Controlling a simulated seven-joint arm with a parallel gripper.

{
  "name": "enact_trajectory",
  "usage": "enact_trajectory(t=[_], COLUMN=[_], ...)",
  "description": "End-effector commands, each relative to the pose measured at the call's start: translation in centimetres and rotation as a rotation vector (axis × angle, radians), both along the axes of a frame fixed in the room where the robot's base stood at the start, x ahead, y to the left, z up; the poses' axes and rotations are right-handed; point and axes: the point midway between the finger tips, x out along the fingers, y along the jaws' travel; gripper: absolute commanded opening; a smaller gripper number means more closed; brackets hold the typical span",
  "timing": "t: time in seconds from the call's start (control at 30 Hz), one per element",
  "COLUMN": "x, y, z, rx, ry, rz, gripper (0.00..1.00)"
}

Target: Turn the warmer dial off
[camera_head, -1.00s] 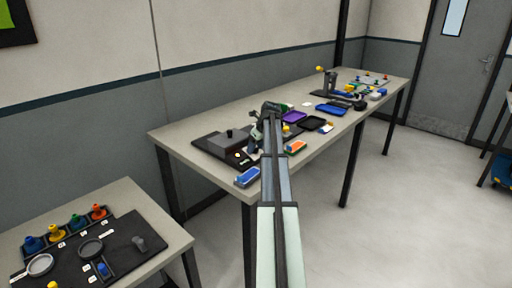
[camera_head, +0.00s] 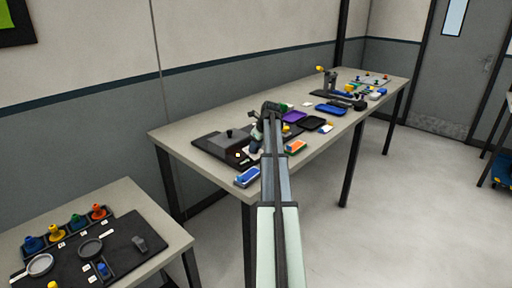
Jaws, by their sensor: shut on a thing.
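The warmer (camera_head: 228,144) is a dark grey box with a small black knob on its lid, on a black mat at the near left end of the long table. My gripper (camera_head: 252,148) is at the warmer's right front side, pointing down from my arm. It is shut on what appears to be the warmer dial, but the fingers and arm cover the dial, so its setting cannot be read. A small pale spot (camera_head: 238,155) shows on the warmer's front.
A blue-and-white block (camera_head: 247,177) and an orange one (camera_head: 296,147) lie near the front edge. A lower table (camera_head: 150,222) with coloured-knob tools is at the left.

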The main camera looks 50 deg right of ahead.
Motion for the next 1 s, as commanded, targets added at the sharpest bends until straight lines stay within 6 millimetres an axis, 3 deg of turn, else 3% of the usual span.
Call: enact_trajectory(t=[1.0], x=[0.05], y=[0.08], z=[0.05], rx=[-0.311], ry=[-0.002], rz=[0.856], gripper=[0.07])
